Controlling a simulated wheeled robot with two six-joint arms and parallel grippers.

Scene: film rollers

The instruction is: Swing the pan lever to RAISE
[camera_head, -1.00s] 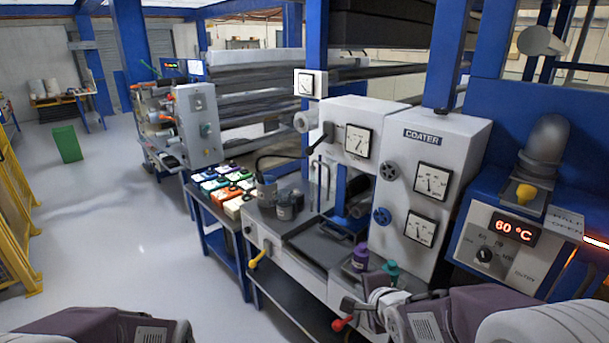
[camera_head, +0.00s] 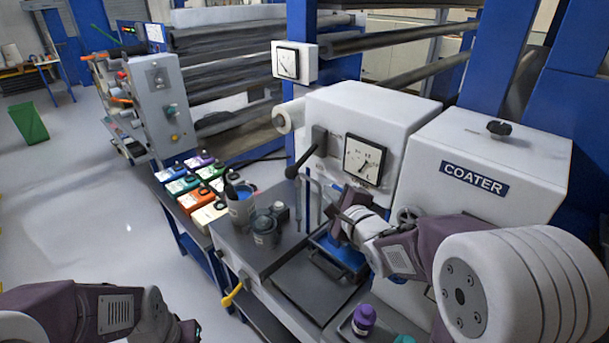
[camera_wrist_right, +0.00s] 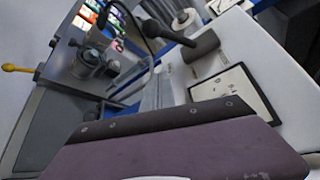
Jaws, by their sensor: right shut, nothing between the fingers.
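A black lever (camera_head: 304,157) sits on the white coater front, left of a square gauge (camera_head: 364,159). Its handle slopes down and left from its pivot to a round knob. It also shows in the right wrist view (camera_wrist_right: 178,38), with small marks beside it too blurred to read for certain. My right gripper (camera_head: 342,205) is shut and empty, below and right of the lever knob and apart from it. In the wrist view its purple body fills the bottom. My left gripper (camera_head: 188,332) is at the bottom edge, too small and cut off to judge.
A yellow-handled lever (camera_head: 233,294) projects from the deck's front. A purple bottle (camera_head: 364,319) stands lower right. Coloured boxes (camera_head: 201,187) cover the side table.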

